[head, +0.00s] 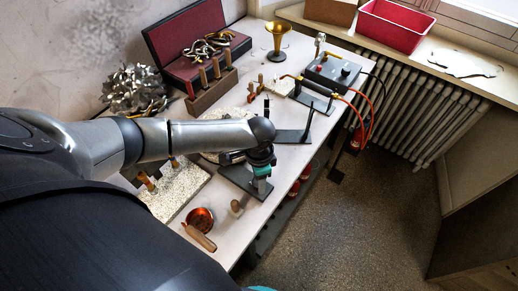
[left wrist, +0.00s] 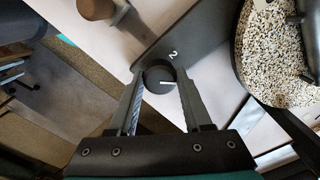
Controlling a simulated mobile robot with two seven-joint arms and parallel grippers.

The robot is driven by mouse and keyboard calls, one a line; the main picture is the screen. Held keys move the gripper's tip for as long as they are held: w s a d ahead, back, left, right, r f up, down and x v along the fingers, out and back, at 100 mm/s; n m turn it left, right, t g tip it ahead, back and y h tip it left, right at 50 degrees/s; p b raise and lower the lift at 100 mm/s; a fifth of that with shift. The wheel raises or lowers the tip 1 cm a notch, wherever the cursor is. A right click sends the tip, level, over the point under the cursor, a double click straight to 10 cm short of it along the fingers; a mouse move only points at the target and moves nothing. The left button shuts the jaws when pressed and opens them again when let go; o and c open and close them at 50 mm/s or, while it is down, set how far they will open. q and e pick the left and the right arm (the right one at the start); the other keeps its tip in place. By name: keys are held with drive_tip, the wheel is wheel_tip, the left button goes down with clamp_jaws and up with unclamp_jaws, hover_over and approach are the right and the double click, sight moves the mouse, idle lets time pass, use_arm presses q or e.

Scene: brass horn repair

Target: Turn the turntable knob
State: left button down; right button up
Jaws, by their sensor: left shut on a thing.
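The turntable knob (left wrist: 160,80) is a small dark round knob with a white line on top. It sits on a dark plate (left wrist: 205,28) marked with a "2". In the left wrist view my left gripper (left wrist: 160,90) has one finger on each side of the knob and is shut on it. In the head view my left gripper (head: 262,186) is low over the dark plate (head: 236,176) near the table's front edge, and it hides the knob. A round dark pan of pale granules (left wrist: 272,55) stands beside the plate.
A wooden-handled tool (left wrist: 97,8) stands beside the plate. A copper bowl (head: 200,217) and a board of pale granules (head: 180,190) are to the left on the table (head: 285,165). A brass horn bell (head: 277,42) and a control box (head: 333,72) are farther back.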

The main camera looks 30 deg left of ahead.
use_arm(q)
drive_tip(key=m+p, duration=0.1)
drive_tip(key=m, duration=0.3)
drive_tip(key=shift+r+m+p, duration=0.1)
drive_tip(key=shift+m+p, duration=0.2)
drive_tip(key=shift+p, duration=0.1)
drive_tip(key=shift+m+p, duration=0.35)
drive_tip(key=shift+m, duration=1.65)
drive_tip(key=shift+c, duration=1.7)
unclamp_jaws()
wheel_tip(320, 180, up, 15)
drive_tip(key=p, duration=0.1)
drive_tip(key=shift+p, duration=0.35)
